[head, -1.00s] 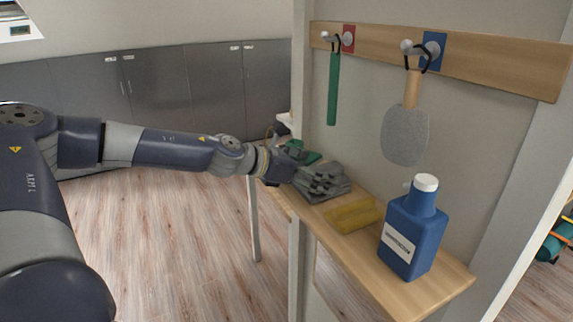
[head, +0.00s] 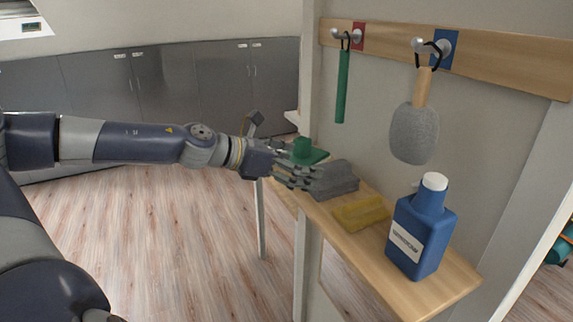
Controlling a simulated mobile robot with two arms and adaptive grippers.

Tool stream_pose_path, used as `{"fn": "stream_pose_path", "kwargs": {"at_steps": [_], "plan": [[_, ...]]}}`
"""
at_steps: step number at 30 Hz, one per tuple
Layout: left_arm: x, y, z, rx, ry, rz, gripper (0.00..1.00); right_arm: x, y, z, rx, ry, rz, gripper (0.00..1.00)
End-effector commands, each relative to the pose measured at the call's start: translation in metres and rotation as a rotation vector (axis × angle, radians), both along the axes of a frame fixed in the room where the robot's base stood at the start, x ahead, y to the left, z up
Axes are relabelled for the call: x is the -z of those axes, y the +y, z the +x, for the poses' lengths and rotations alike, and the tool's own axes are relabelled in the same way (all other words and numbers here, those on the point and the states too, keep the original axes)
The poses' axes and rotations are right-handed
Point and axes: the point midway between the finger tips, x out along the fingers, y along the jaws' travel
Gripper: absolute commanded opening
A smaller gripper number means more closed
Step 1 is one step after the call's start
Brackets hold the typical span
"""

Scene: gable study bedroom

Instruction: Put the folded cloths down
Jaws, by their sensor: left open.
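A folded grey cloth (head: 338,180) lies on the narrow wooden shelf (head: 398,287). My left gripper (head: 312,178) is open at the left edge of the grey cloth, its fingers spread just in front of it; I cannot tell whether they touch it. A folded yellow cloth (head: 360,213) lies on the shelf nearer to me, between the grey cloth and a blue bottle. A green thing (head: 303,150), perhaps another cloth, lies behind my gripper at the far end, partly hidden. My right gripper is not in view.
The blue bottle (head: 423,228) with a white cap stands at the shelf's near end. A green-handled tool (head: 343,87) and a grey pad with a wooden handle (head: 414,132) hang from hooks above. The floor left of the shelf is clear.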

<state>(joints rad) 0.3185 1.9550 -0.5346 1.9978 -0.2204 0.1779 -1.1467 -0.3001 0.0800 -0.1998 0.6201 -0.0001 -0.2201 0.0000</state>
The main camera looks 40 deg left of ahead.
Motion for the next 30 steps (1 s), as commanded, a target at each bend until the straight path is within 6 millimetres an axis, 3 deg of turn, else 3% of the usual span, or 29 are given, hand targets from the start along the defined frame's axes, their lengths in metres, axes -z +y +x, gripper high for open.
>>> {"fn": "stream_pose_path", "kwargs": {"at_steps": [12,30], "plan": [[-0.012,0.012,-0.028,-0.001,-0.002,-0.001,1.00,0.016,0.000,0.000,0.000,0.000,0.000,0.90],[-0.014,0.013,-0.031,-0.002,0.000,-0.003,1.00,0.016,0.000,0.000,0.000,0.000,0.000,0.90]]}}
